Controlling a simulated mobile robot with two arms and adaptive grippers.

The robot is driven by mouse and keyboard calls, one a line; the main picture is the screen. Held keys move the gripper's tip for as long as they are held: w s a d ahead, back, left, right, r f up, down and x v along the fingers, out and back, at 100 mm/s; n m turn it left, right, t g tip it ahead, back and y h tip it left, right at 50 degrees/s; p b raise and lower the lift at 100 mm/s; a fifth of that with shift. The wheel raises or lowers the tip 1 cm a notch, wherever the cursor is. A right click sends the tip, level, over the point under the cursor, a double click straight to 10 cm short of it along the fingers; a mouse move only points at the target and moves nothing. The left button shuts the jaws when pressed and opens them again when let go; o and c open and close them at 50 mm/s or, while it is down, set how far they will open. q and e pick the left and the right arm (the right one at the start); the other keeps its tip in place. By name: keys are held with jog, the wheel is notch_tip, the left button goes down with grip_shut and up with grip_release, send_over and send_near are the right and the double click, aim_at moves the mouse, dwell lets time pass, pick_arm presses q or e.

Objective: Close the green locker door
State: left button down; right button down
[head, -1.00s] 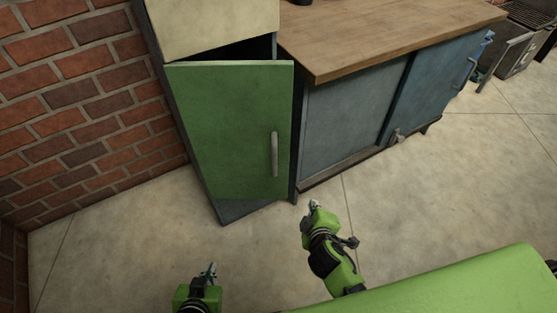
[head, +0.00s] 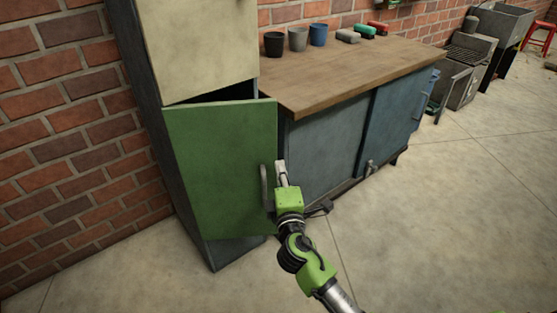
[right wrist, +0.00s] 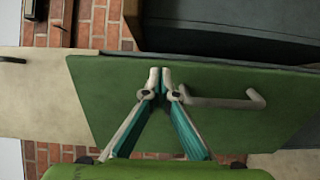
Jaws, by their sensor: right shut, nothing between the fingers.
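The green locker door (head: 215,165) is the lower door of a tall locker at the left. It stands ajar, with a dark gap above its top edge and its right edge out from the locker. Its grey handle (head: 264,186) is near that right edge. My right gripper (head: 281,165) is shut and empty beside the handle, at the door's right edge. In the right wrist view its closed fingertips (right wrist: 159,75) are in front of the green door (right wrist: 105,95), next to the handle (right wrist: 228,101). I cannot tell if they touch the door. My left gripper is out of view.
The cream upper door (head: 200,45) is above the green one. A blue-grey cabinet with a wooden top (head: 350,75) adjoins on the right, holding cups and small boxes. A brick wall (head: 60,130) is on the left. The floor (head: 440,230) in front is open.

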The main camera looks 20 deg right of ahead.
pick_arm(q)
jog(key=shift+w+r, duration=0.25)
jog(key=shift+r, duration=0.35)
pick_arm(e)
jog(key=w, duration=0.4)
jog(key=shift+d, duration=0.4)
jog(key=shift+w, duration=0.1)
